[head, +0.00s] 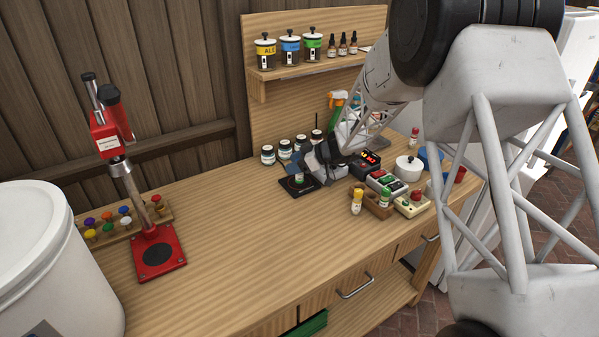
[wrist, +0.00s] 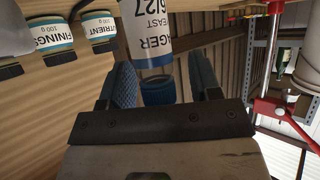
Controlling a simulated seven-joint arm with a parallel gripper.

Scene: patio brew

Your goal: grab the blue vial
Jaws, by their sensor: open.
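The blue vial (wrist: 157,90) shows in the wrist view with a blue cap and a white label reading partly "AGER" and "EAST". Its cap lies between the two blue-padded fingers of my gripper (wrist: 162,78), with a gap on each side. My gripper is open and not closed on it. In the head view my gripper (head: 304,166) points down over a small vial (head: 299,179) on a black square pad (head: 313,184). The gripper hides that vial's cap there.
Several white jars (head: 268,155) with dark lids stand behind the gripper. To its right are a black device with a red display (head: 364,165), a white pot (head: 408,168) and a wooden holder with a vial (head: 378,205). The bench centre (head: 235,220) is clear.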

